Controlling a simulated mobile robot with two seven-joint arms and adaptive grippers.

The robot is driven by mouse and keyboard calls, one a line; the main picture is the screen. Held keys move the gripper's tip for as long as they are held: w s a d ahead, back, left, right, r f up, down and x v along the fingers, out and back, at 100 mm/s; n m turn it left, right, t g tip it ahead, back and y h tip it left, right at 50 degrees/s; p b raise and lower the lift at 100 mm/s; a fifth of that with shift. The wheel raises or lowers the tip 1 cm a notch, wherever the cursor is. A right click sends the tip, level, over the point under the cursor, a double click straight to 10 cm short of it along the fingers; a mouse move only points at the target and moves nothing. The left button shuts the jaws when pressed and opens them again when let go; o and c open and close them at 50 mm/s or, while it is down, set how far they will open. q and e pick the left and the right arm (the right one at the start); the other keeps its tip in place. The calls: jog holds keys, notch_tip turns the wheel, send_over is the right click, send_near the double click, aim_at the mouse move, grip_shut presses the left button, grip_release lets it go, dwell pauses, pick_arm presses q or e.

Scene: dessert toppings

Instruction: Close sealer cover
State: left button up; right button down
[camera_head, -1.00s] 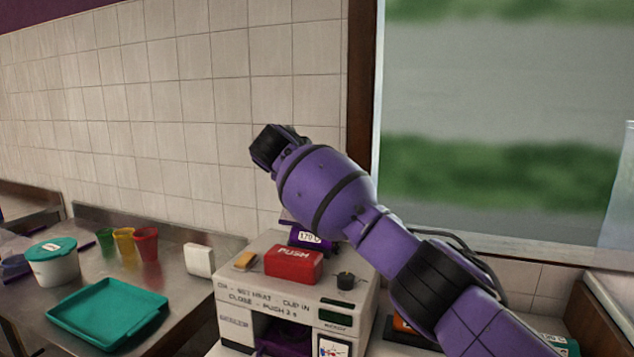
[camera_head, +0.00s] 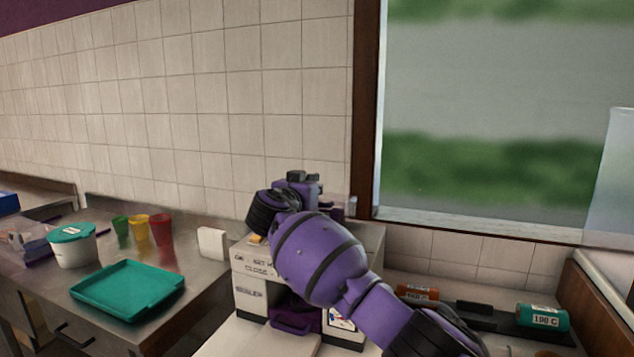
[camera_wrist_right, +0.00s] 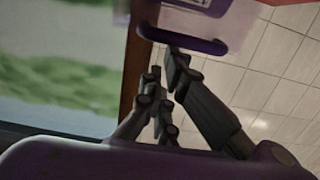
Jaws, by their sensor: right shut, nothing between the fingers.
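The sealer (camera_head: 250,268) is a white box machine with printed text on its front, in the middle of the head view. My right arm crosses in front of it and hides most of its top, including the red PUSH part, so I cannot tell how its cover stands. In the right wrist view, my right gripper (camera_wrist_right: 168,80) has its dark fingers together with nothing between them. A purple-edged piece with a white face (camera_wrist_right: 205,25) is close to the fingertips; contact cannot be told. My left gripper is in neither view.
On the steel counter at left are a teal tray (camera_head: 128,290), a white tub with a teal lid (camera_head: 72,245) and coloured cups (camera_head: 161,230). A green labelled cylinder (camera_head: 542,318) and an orange one (camera_head: 418,293) lie at right. A tiled wall and window stand behind.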

jog(key=shift+s+a+f, duration=0.2)
jog(key=shift+s+f, duration=0.3)
jog(key=shift+f, duration=0.15)
jog(key=shift+s, duration=0.1)
